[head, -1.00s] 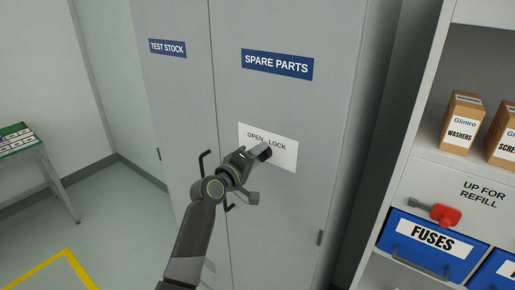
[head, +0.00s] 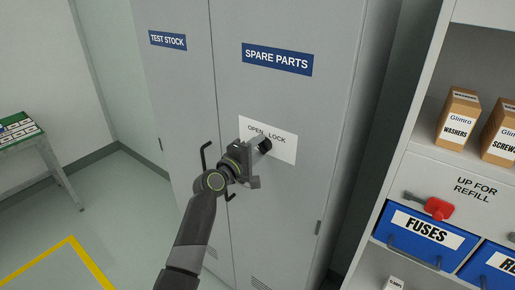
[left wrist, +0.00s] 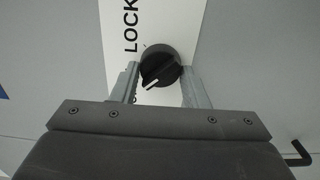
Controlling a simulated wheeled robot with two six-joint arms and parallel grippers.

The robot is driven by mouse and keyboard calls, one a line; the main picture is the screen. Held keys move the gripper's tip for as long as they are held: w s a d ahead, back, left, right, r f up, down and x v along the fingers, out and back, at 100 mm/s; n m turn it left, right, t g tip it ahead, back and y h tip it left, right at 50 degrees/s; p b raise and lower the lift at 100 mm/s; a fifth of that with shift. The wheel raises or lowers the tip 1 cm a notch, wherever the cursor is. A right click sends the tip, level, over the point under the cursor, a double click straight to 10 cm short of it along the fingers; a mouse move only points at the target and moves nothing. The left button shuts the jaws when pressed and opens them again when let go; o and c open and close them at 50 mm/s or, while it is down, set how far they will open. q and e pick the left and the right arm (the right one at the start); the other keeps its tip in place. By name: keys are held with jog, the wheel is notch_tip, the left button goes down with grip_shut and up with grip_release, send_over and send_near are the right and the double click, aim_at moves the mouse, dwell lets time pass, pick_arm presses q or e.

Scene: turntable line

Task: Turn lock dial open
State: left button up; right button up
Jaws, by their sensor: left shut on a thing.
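The black round lock dial (head: 265,145) sits on a white label plate (head: 284,150) marked OPEN and LOCK, on the grey SPARE PARTS cabinet door (head: 285,105). My left gripper (head: 257,148) reaches the dial from the lower left. In the left wrist view the dial (left wrist: 160,66) is between the two fingers of my left gripper (left wrist: 161,82), which is shut on it. The dial's white line is at its lower left there, on the side away from the word LOCK (left wrist: 130,25). My right gripper is not in view.
A black bent handle (head: 206,158) stands out from the door just left of my gripper. An open shelf unit (head: 400,165) with cartons, a red-handled part (head: 438,208) and blue bins (head: 420,235) is at the right. A table (head: 30,155) is at the far left.

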pick_arm(q)
jog(key=o, duration=0.9)
jog(key=shift+o, duration=0.2)
jog(key=b+v, duration=0.3)
jog(key=v, duration=1.4)
jog(key=shift+s+b, duration=0.15)
jog(key=shift+b, duration=0.25)
jog(key=shift+a, duration=0.1)
